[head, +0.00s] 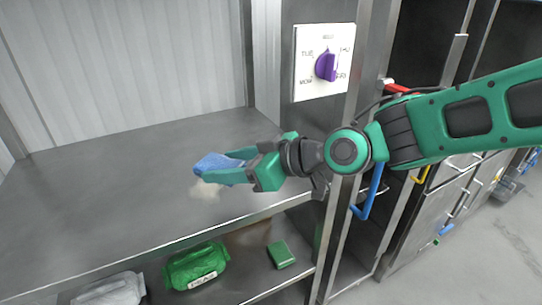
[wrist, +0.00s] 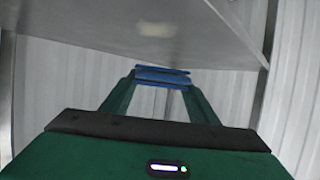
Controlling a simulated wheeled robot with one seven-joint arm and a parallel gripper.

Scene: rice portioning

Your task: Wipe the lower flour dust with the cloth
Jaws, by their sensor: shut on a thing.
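The blue cloth (head: 210,162) is held between the fingers of my gripper (head: 226,168), over the middle of the steel shelf. My gripper is shut on it. A pale beige patch of flour dust (head: 204,190) shows on the shelf just below and in front of the cloth; part of it is hidden by the cloth and fingers. The cloth also shows in the wrist view (wrist: 162,74), pinched at the fingertips. A whitish patch (wrist: 156,29) shows there on the grey surface; I cannot tell whether it is dust. Whether the cloth touches the shelf is unclear.
The steel shelf (head: 110,205) is otherwise bare. Below it lie a green bag (head: 196,268), a pale bag (head: 108,291) and a green block (head: 281,255). A post with a purple dial (head: 326,66) stands at the right. A corrugated wall (head: 130,60) closes the back.

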